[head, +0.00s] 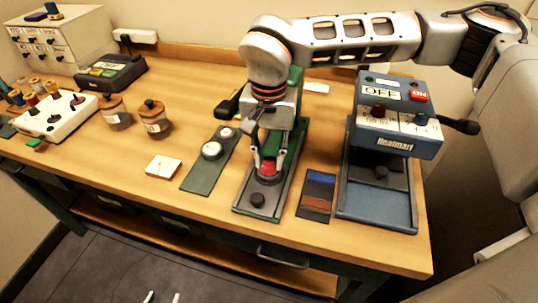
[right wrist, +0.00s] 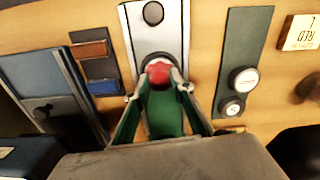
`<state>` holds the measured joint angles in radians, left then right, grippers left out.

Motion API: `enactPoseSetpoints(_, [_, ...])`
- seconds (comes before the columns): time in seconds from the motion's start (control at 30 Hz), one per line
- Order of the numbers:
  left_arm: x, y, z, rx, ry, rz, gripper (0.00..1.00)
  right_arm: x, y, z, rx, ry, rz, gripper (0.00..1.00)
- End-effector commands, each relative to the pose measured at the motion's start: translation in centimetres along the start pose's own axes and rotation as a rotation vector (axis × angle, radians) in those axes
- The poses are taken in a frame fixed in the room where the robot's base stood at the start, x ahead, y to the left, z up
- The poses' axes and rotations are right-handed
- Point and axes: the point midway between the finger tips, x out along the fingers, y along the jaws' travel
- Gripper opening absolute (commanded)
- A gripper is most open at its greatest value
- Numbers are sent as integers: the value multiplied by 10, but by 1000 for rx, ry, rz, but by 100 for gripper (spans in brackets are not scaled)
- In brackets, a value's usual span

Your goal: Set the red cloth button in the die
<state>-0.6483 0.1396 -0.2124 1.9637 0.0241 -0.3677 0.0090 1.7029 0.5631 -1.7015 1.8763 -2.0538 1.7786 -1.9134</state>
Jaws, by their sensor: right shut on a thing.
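The red cloth button (head: 268,167) is between the fingertips of my right gripper (head: 267,160). My right gripper is shut on it, as the right wrist view also shows (right wrist: 159,73). The die (head: 270,179) is a dark round seat on the metal base of the green press (head: 247,205). The button is at or just above the die; I cannot tell whether it touches. In the right wrist view the die's dark rim (right wrist: 157,56) shows behind the button. My left gripper (head: 163,298) shows only its two tips at the bottom edge, apart and empty.
A green strip with two pale buttons (head: 193,175) lies left of the press. A dark tray with blue and brown swatches (head: 317,194) lies right of it, then the Heatmart machine (head: 396,135).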

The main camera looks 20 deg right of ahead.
Motion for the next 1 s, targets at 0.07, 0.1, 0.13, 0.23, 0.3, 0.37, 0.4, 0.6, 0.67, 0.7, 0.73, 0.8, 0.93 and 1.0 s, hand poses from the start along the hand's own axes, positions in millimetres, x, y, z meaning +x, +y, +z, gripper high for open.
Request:
enactPoseSetpoints(0.07, [1, 0, 2, 0, -3, 1, 40, 2, 0, 0, 0, 0, 0, 7])
enactPoseSetpoints(0.1, [1, 1, 3, 0, -4, 1, 40, 3, 0, 0, 0, 0, 0, 7])
enactPoseSetpoints(0.13, [1, 1, 4, 0, -4, 1, 40, 4, 0, 0, 0, 0, 1, 7])
enactPoseSetpoints(0.23, [2, 1, 6, -1, -6, 1, 40, 5, 0, 0, 0, 0, 1, 7])
enactPoseSetpoints(0.3, [2, 1, 6, -1, -7, 1, 40, 7, 0, 0, 0, 0, 1, 7])
enactPoseSetpoints(0.37, [2, 1, 7, -1, -7, 2, 40, 8, 0, 0, 0, 0, 1, 7])
enactPoseSetpoints(0.4, [2, 1, 7, -1, -8, 2, 40, 8, 0, 0, 0, 0, 1, 7])
enactPoseSetpoints(0.6, [2, 1, 7, -1, -7, 2, 40, 8, 0, 0, 0, 0, 0, 30])
enactPoseSetpoints(0.67, [2, 1, 7, -1, -7, 2, 40, 8, 0, 0, 0, 0, 0, 30])
enactPoseSetpoints(0.7, [2, 1, 7, -1, -7, 2, 40, 8, 0, 0, 0, 0, 0, 30])
enactPoseSetpoints(0.73, [2, 1, 7, -1, -7, 2, 40, 8, 0, 0, 0, 0, 0, 30])
enactPoseSetpoints(0.8, [2, 1, 6, -1, -6, 1, 40, 8, 0, 0, 0, 0, 0, 30])
enactPoseSetpoints(0.93, [0, 0, 2, 0, -3, 1, 40, 2, 0, 0, 0, 2, -1, 30])
enactPoseSetpoints(1.0, [-2, 0, -3, 0, 0, 0, 40, -3, 0, 0, 0, 3, -1, 30])
